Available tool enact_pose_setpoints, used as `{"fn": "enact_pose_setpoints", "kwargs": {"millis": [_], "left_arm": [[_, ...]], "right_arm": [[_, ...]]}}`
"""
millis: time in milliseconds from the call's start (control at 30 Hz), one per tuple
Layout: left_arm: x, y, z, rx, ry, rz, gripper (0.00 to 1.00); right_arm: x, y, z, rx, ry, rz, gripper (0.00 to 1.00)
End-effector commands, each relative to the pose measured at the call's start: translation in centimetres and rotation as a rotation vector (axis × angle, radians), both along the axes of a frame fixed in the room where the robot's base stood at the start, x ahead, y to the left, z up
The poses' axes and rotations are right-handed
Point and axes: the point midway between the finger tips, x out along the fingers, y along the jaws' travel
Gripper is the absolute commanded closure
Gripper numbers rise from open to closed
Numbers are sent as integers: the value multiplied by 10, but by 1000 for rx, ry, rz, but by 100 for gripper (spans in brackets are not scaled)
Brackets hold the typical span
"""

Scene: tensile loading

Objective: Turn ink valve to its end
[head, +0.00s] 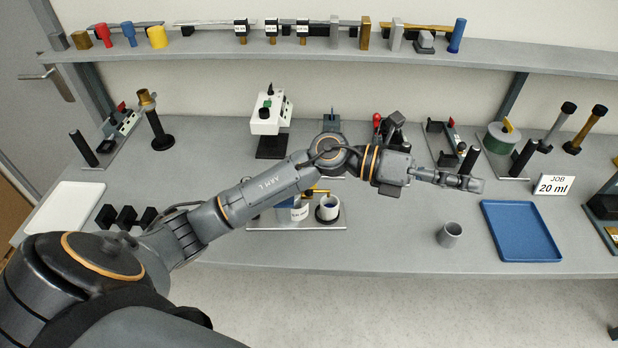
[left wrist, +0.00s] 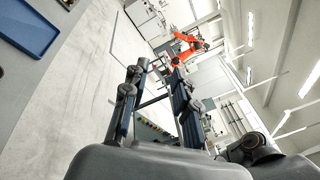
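A station with a white labelled container (head: 299,208) and a cup of dark content (head: 327,208) stands partly hidden behind my left forearm. A small yellow-orange part (head: 318,191) shows above the cup; it may be the ink valve, but I cannot tell its turn position. The gripper is well to the right of it. My right gripper is not in view.
A grey cup (head: 449,235) stands near the front edge, with a blue tray (head: 520,231) to its right. A "JOB 20 ml" sign (head: 553,187) stands behind the tray. A white device (head: 271,112) and a green round fixture (head: 500,138) stand further back. The front strip is mostly clear.

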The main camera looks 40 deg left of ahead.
Motion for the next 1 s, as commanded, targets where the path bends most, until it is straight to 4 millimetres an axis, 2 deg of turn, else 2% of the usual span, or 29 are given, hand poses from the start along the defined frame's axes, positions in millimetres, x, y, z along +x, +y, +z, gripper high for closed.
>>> {"fn": "enact_pose_setpoints", "kwargs": {"millis": [67,133,167,267,333,400,500,533,633,767,867,1000], "left_arm": [[1,13,-22,252,-93,-92,72],[3,36,-45,478,-143,-165,72],[6,50,-54,576,-156,-190,72],[15,110,-75,898,-162,-260,72],[20,158,-79,1103,-132,-291,72],[21,204,-76,1275,-80,-310,72],[19,257,-64,1453,2,-321,72],[18,269,-61,1492,26,-322,72],[13,295,-52,1573,82,-325,72],[11,305,-53,1604,109,-329,72],[10,304,-64,1603,110,-333,72],[9,304,-89,1600,112,-334,72]], "right_arm": [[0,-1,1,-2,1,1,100],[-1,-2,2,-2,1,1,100],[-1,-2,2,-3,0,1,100],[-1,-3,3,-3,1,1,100],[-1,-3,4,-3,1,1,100],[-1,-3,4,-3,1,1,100],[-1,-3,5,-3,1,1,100],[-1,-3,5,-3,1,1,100],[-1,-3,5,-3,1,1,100],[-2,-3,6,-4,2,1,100],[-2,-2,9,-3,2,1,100],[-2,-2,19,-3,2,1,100]]}}
